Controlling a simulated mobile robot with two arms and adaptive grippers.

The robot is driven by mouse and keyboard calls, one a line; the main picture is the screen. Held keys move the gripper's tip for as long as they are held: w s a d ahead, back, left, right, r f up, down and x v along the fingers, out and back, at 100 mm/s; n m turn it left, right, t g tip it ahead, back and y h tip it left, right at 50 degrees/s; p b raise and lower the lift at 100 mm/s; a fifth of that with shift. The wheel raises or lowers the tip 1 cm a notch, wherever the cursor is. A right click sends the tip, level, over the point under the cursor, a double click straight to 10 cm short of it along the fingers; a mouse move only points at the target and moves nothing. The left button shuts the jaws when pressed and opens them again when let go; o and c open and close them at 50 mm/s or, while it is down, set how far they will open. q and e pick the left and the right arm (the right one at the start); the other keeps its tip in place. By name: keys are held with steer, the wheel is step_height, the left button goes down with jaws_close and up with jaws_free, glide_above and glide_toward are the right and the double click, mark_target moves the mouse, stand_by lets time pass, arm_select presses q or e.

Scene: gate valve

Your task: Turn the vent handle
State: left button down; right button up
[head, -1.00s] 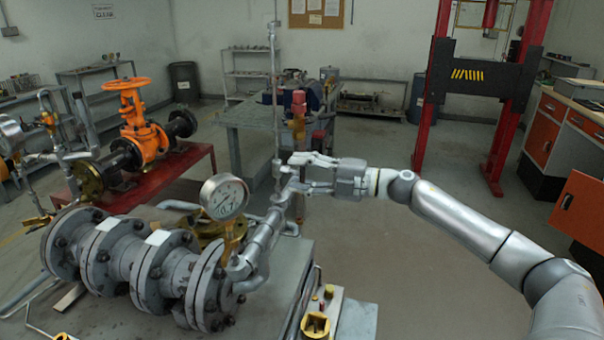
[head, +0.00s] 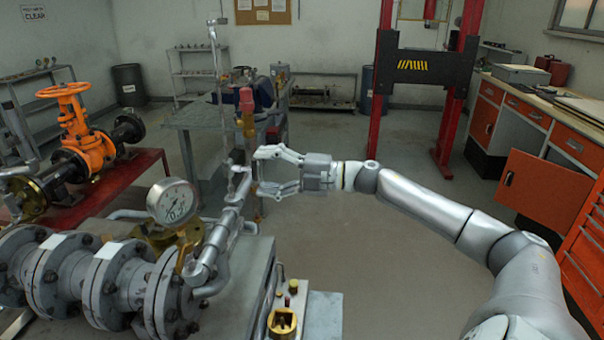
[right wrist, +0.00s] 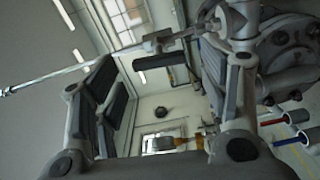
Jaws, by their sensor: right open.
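A thin grey vertical vent pipe (head: 217,85) rises from a small fitting (head: 238,172) at the end of the slanted grey pipe in the head view. My right gripper (head: 260,172) is open and empty, its fingers pointing left at this fitting from the right. In the right wrist view my open jaws (right wrist: 165,70) frame a small grey T-shaped part (right wrist: 160,42), with the thin rod (right wrist: 60,75) running off to the left. I cannot tell for certain which small part is the vent handle, or whether a finger touches it. My left gripper is not in view.
A pressure gauge (head: 172,202) and flanged grey pipe (head: 110,280) stand left of the gripper. An orange gate valve (head: 85,140) sits on a red table at left. A grey workbench (head: 205,117) stands behind. Floor to the right of my gripper is clear.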

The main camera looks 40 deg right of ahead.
steer(key=v, duration=0.9)
stand_by(0.8)
